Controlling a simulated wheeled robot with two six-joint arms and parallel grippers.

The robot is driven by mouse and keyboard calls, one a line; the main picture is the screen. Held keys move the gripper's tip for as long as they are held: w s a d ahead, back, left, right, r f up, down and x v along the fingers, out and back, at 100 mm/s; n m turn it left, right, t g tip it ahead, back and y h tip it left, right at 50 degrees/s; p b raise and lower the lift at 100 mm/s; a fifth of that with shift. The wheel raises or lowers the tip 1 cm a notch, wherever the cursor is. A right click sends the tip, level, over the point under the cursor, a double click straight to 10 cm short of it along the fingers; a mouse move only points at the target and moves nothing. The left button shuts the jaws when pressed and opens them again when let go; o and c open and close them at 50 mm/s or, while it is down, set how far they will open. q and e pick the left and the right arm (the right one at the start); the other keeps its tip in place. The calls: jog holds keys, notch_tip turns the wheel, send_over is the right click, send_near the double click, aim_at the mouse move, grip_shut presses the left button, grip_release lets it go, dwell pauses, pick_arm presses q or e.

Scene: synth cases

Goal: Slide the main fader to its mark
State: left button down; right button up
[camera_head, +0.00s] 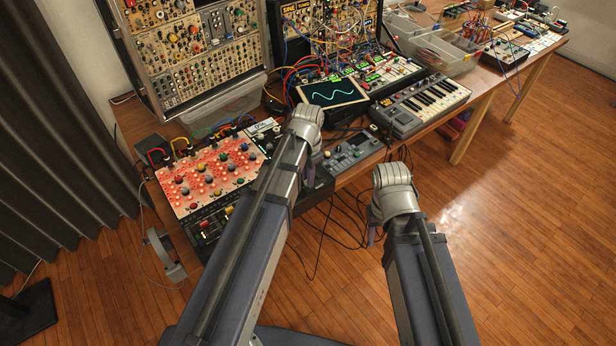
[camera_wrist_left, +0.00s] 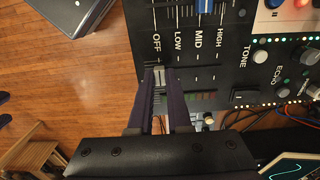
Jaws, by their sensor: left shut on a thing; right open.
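The main fader's light grey cap (camera_wrist_left: 158,76) shows in the left wrist view between the fingers of my left gripper (camera_wrist_left: 160,84). The gripper is shut on it, and the cap is in line with the word OFF on the black panel (camera_wrist_left: 225,58). LOW, MID and HIGH are printed to the right of OFF. In the head view my left gripper (camera_head: 313,168) is over the front right part of the console, its tips mostly hidden by my arm. My right gripper (camera_head: 374,226) is open and empty, over the floor in front of the table.
A blue fader cap (camera_wrist_left: 205,6) is on the same panel. The red-lit knob panel (camera_head: 208,178) is left of my left arm. A small grey device (camera_head: 352,155), a keyboard (camera_head: 420,104) and a wave screen (camera_head: 332,93) are to the right. Loose cables hang off the table front.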

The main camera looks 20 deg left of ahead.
dwell(0.9)
pick_arm(q)
jog(key=shift+w+a, duration=0.85)
jog(key=shift+a, duration=0.15)
jog(key=c, duration=0.8)
grip_release()
jog(key=shift+s, duration=0.1)
jog(key=shift+c, duration=0.2)
jog(key=shift+r, duration=0.1)
notch_tip(320, 180, up, 8)
jog(key=p, duration=0.7)
jog(key=shift+p, duration=0.4)
jog(key=shift+f, duration=0.2)
jog(key=s+d+n+y, duration=0.1)
jog(key=s+d+n, duration=0.2)
jog(key=s+d, duration=0.9)
jog(key=s, duration=0.3)
jog(key=shift+s+d+n, duration=0.25)
jog(key=shift+d+n, duration=0.15)
